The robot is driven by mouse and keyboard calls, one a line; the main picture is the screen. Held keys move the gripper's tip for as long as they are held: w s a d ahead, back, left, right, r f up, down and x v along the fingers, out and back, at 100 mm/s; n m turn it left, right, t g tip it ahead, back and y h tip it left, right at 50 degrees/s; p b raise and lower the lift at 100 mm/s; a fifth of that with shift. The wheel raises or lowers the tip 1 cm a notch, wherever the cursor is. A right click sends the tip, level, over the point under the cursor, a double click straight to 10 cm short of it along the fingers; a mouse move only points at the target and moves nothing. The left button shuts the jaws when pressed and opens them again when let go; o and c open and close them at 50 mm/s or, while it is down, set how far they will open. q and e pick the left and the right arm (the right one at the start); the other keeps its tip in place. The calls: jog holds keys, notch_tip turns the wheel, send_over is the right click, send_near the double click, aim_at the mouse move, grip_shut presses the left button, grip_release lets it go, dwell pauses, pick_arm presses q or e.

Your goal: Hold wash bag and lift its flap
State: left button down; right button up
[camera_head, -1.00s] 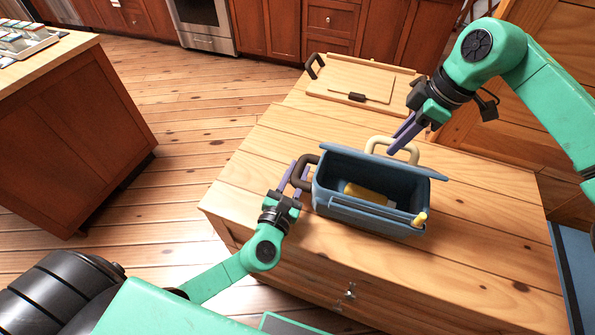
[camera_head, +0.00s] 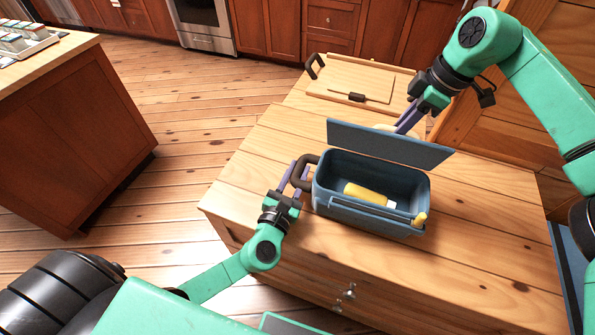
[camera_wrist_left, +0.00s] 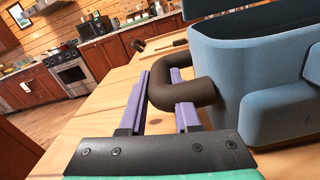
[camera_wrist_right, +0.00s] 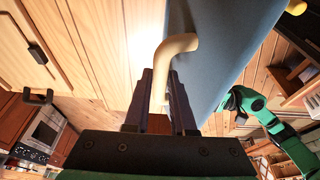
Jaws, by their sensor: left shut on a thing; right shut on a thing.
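The blue wash bag (camera_head: 340,207) stands upright on the wooden chest, its top open. Its flap (camera_head: 388,145) stands tilted up along the far side, with its broad face showing. My left gripper (camera_head: 298,176) is shut on the dark brown side handle (camera_wrist_left: 190,94) at the bag's left end. My right gripper (camera_head: 405,124) is behind the flap, shut on the cream handle (camera_wrist_right: 176,46), which the flap mostly hides in the head view. In the right wrist view the flap (camera_wrist_right: 225,45) fills the upper middle. A yellow item (camera_head: 366,193) lies inside the bag.
The wooden chest top (camera_head: 480,225) is clear around the bag. A wooden board (camera_head: 345,80) with dark handles lies behind it. A small yellow peg (camera_head: 420,219) sits at the bag's front right. A counter (camera_head: 60,60) stands at far left across open floor.

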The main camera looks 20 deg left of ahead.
pick_arm(q)
jog(key=shift+f, duration=0.15)
pick_arm(e)
jog(key=shift+w, duration=0.2)
jog(key=shift+w+f, duration=0.1)
jog(key=shift+w+f, duration=0.3)
jog(key=shift+w, duration=0.55)
jog(key=shift+w+d+f, duration=0.1)
jog(key=shift+w+f, duration=0.45)
jog(key=shift+w, duration=0.25)
jog(key=shift+w+f, duration=0.1)
pick_arm(q)
jog(key=shift+d, duration=0.1)
pick_arm(e)
jog(key=shift+f, duration=0.1)
pick_arm(q)
jog(key=shift+s, duration=0.1)
pick_arm(e)
jog(key=shift+o, duration=0.4)
jog(key=shift+w+d, duration=0.1)
